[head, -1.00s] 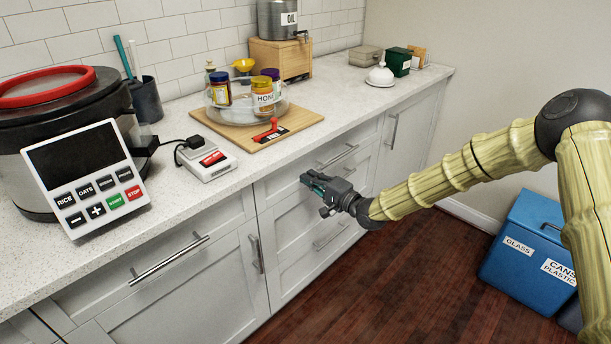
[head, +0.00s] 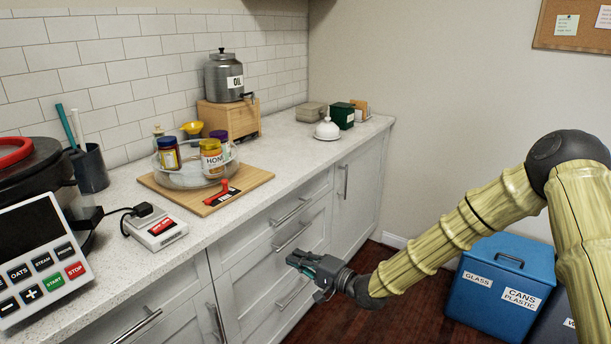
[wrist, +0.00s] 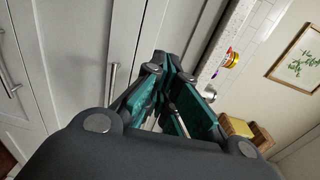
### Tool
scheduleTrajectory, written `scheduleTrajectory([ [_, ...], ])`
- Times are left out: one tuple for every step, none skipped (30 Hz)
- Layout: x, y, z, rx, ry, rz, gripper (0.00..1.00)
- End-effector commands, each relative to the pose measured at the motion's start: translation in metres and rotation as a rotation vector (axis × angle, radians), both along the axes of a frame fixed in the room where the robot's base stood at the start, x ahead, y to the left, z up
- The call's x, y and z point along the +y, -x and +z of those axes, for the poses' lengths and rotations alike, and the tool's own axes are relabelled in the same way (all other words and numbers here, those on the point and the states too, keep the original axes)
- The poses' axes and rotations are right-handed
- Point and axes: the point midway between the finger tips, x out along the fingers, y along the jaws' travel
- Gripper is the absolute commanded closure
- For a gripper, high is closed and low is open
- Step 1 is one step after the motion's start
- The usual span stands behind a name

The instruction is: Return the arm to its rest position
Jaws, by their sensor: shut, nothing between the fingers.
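My gripper (head: 304,263) hangs in front of the drawer fronts, below the counter's edge, at the end of my yellow-green arm. Its fingers are closed together with nothing between them. In the wrist view the shut gripper (wrist: 172,66) points along the white cabinet fronts, with the counter's edge to its right. The arm is bent, with its dark elbow joint at the right of the head view. I cannot tell whether any finger touches the cabinet.
The white counter (head: 262,200) holds a wooden board (head: 240,190) with a clear turntable and jars, a cooker panel (head: 40,258) and an oil dispenser (head: 224,78). Drawer handles (head: 292,237) stick out near my gripper. A blue recycling bin (head: 497,290) stands below my arm.

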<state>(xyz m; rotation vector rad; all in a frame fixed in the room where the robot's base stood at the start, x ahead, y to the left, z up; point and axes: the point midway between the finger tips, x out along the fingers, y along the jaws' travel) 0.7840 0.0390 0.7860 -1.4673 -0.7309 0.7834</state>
Motion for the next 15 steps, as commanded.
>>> scheduleTrajectory([
  [0.0,0.011,-0.013,0.018,0.036,-0.004,1.0],
  [-0.001,0.018,-0.024,0.028,0.064,-0.01,1.0],
  [-0.004,0.03,-0.04,0.043,0.108,-0.017,1.0],
  [-0.007,0.039,-0.052,0.056,0.146,-0.022,1.0],
  [-0.009,0.05,-0.065,0.069,0.184,-0.026,1.0],
  [-0.015,0.064,-0.082,0.085,0.241,-0.032,1.0],
  [-0.019,0.076,-0.095,0.099,0.283,-0.033,1.0],
  [-0.024,0.088,-0.108,0.112,0.325,-0.033,1.0],
  [-0.031,0.103,-0.123,0.129,0.381,-0.033,1.0],
  [-0.037,0.116,-0.134,0.141,0.423,-0.03,1.0],
  [-0.042,0.128,-0.144,0.154,0.466,-0.026,1.0],
  [-0.051,0.146,-0.158,0.171,0.523,-0.019,1.0],
  [-0.057,0.158,-0.167,0.184,0.565,-0.013,1.0],
  [-0.065,0.172,-0.176,0.197,0.609,-0.005,1.0],
  [-0.074,0.19,-0.186,0.213,0.666,0.008,1.0],
])
